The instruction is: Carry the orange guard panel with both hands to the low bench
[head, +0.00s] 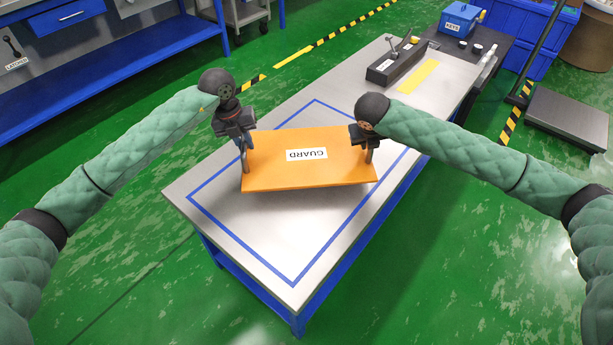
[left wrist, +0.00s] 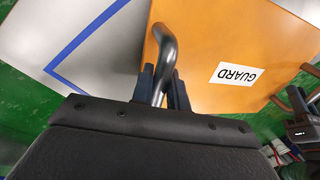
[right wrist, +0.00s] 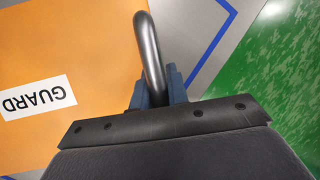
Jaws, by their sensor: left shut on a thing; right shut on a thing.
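The orange guard panel (head: 300,172) lies flat, label up, over the blue-outlined area of the low bench (head: 240,215). Its GUARD label reads upside down from my side. I cannot tell whether the panel touches the bench top or is held just above it. My left gripper (head: 243,145) is shut on the metal handle (left wrist: 164,55) at the panel's left end. My right gripper (head: 368,145) is shut on the handle (right wrist: 150,60) at the right end. The panel also fills much of the left wrist view (left wrist: 215,45) and the right wrist view (right wrist: 70,50).
A dark block with a lever (head: 393,66) and a yellow strip (head: 418,76) are at the bench's far end. A blue KEYS box (head: 460,19) stands beyond. A grey platform (head: 568,117) is at right. A blue workbench (head: 110,60) is at back left. Green floor is clear around the bench.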

